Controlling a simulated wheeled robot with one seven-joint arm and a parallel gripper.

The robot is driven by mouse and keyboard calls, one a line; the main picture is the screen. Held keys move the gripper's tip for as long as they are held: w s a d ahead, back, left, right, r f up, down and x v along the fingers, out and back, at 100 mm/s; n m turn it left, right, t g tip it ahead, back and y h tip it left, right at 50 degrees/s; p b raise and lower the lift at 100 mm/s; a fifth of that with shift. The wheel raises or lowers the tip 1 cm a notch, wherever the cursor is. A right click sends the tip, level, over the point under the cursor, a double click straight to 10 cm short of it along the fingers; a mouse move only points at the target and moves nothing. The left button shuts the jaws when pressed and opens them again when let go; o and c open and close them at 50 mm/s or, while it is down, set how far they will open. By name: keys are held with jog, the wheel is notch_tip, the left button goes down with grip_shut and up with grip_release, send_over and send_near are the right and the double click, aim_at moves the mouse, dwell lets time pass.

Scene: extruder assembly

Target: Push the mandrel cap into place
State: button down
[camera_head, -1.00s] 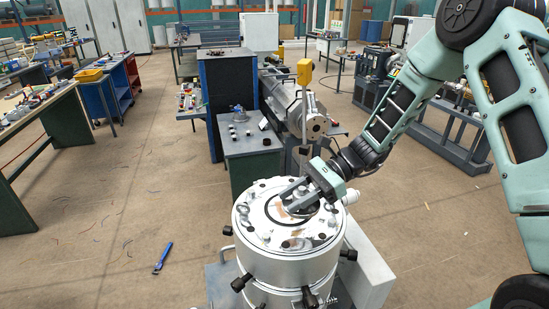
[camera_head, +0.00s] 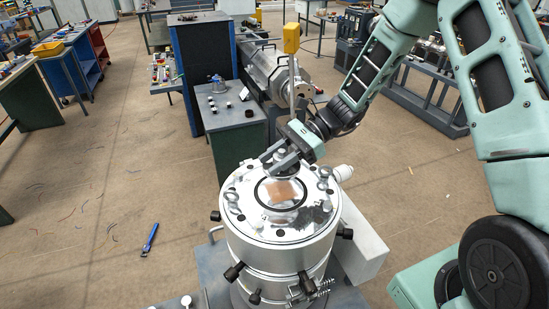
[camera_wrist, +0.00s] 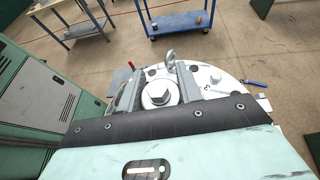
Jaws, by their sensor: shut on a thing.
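The extruder head (camera_head: 285,250) is a silvery upright cylinder in front of me. Its flat top bears a dark ring (camera_head: 257,186) around a brownish centre. My gripper (camera_head: 276,160) is above the far part of this top, behind the ring's middle. In the wrist view my gripper (camera_wrist: 156,82) has its two fingers on either side of a round, pale metal cap (camera_wrist: 160,98) with a bolt-like middle, which looks like the mandrel cap. The fingers are shut on it. In the head view the cap is partly hidden by the fingers, and its height above the top is hard to tell.
Lifting eyes (camera_head: 324,174) stand up from the top's rim. Dark handles (camera_head: 233,272) stick out of the cylinder's side. A green cabinet (camera_head: 236,140) and a machine with a yellow box (camera_head: 291,38) stand behind. A blue tool (camera_head: 150,240) lies on the open floor at left.

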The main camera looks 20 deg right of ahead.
jog(key=b, duration=0.3)
send_over(275, 193)
jog(key=shift+f, duration=2.75)
jog(key=shift+f+b, duration=0.8)
jog(key=shift+f, duration=0.25)
jog(key=c, duration=0.9)
grip_release()
jog(key=shift+o, duration=0.2)
notch_tip(275, 193, up, 10)
jog(key=b, duration=0.2)
jog(key=shift+b, duration=0.4)
